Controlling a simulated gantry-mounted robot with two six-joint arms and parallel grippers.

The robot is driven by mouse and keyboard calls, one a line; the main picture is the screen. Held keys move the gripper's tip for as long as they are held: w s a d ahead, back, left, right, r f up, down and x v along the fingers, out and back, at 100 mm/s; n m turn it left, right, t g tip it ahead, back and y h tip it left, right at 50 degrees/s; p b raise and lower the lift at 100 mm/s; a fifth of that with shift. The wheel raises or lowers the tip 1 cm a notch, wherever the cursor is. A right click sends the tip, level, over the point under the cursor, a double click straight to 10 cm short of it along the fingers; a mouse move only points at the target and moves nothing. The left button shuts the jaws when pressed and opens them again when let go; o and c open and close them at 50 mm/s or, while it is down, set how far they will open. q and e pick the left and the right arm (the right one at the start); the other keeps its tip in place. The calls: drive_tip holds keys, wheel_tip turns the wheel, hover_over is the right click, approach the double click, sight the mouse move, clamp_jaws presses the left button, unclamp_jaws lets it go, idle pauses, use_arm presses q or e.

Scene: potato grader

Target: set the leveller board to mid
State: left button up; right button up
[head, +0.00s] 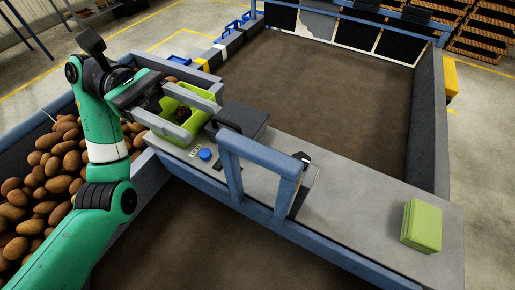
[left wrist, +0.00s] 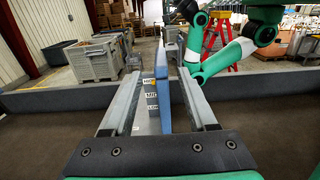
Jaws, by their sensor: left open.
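A blue upright board (left wrist: 162,88), seen nearly edge-on, shows in the left wrist view between my two fingers. I take it for the leveller board, but cannot be sure. A scale of stacked labels (left wrist: 151,96) stands just left of it, with MID in the middle. The board's top is near the upper label. In the head view a blue frame (head: 262,152) stands across the grey bench. My left gripper (head: 205,122) is open, left of that frame, above the bench's left end. I see no contact between its fingers and the board.
A lime-green bin (head: 175,123) sits under my left gripper. A blue button (head: 205,154) and a dark box (head: 240,120) are close by. A green block (head: 422,225) stands on the bench's right end. Potatoes (head: 45,190) fill the left hopper.

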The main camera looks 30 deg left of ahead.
sight(257, 148)
use_arm(q)
drive_tip(key=d, duration=1.1)
drive_tip(key=shift+w, duration=0.15)
clamp_jaws()
idle(0.9)
